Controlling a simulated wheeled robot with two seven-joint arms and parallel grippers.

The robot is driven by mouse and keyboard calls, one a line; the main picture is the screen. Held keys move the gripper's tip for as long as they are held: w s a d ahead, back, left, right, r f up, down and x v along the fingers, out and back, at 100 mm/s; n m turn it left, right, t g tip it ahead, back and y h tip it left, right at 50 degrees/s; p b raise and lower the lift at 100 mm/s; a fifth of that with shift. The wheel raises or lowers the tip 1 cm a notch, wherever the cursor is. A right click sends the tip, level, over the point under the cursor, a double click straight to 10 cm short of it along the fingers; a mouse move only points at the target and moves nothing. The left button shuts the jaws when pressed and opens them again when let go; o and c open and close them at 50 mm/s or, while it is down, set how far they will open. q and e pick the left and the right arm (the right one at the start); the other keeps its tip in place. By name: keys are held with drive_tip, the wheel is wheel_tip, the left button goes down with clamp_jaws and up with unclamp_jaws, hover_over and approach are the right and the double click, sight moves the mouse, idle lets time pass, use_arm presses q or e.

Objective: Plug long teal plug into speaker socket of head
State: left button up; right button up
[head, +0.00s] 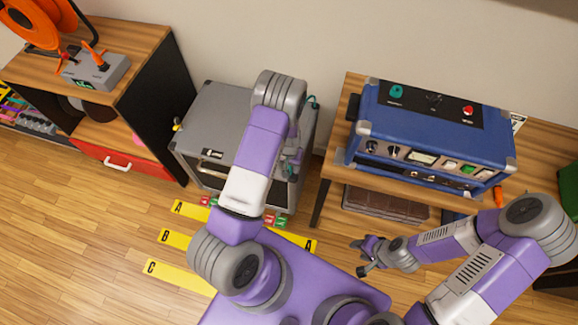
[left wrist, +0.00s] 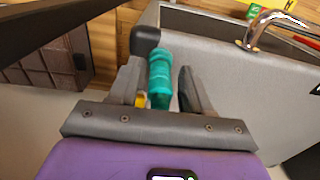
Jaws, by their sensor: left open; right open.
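The teal plug (left wrist: 160,80) is between the two fingers of my left gripper (left wrist: 165,75) in the left wrist view. The jaws are open, and I cannot tell whether either finger touches it. In the head view my left gripper (head: 293,163) is partly hidden by its own arm, over the grey cabinet's right side. A bit of teal cable (head: 313,101) shows near that cabinet's back right corner. The blue amp head (head: 440,125) sits on the wooden table; its speaker socket is not visible. My right gripper (head: 368,256) is open and empty, low in front of the table.
The grey speaker cabinet (head: 215,110) stands on the floor left of the table (head: 337,130), with a narrow gap between. A wooden shelf (head: 125,50) with an orange cable reel (head: 35,22) is at the left. Yellow floor strips (head: 180,281) lie in front of the cabinet.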

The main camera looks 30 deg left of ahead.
idle(0.3)
use_arm(q)
clamp_jaws()
drive_tip(key=shift+r, duration=0.15)
drive_tip(key=shift+r+p, duration=2.2)
drive_tip(key=shift+r, duration=0.65)
